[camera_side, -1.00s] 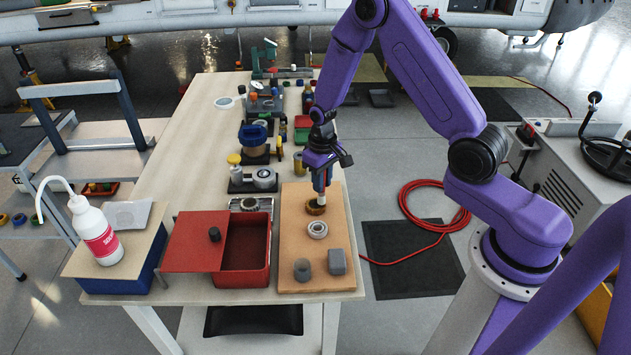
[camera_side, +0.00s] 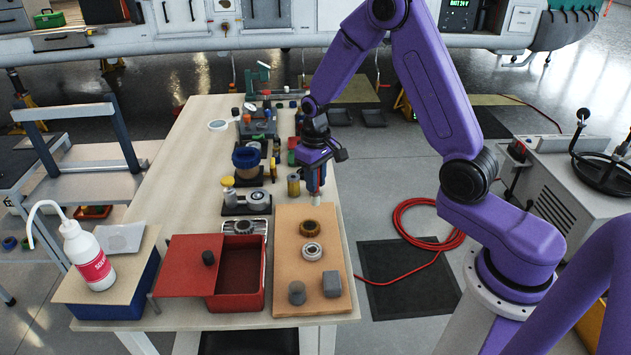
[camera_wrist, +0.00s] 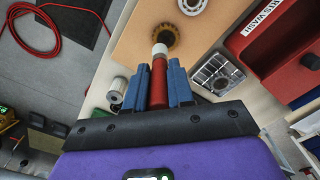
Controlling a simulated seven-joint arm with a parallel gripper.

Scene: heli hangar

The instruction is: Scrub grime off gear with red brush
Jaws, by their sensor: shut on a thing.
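My gripper (camera_side: 316,186) is shut on the red brush (camera_wrist: 158,85), whose white tip (camera_wrist: 160,49) points away from the wrist. In the side view, the brush hangs tip down just beyond the far end of the tan board, apart from the gear. The gear (camera_side: 310,228) is a brown toothed ring lying flat on the board (camera_side: 285,270); it also shows in the wrist view (camera_wrist: 165,36), partly behind the brush tip.
A pale metal ring (camera_side: 312,251), a grey cylinder (camera_side: 297,293) and a grey block (camera_side: 332,284) are on the board. An open red box (camera_side: 255,300) stands left of it. A brass-coloured cylinder (camera_side: 293,185) stands close to my gripper. A white bottle (camera_side: 88,258) is far left.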

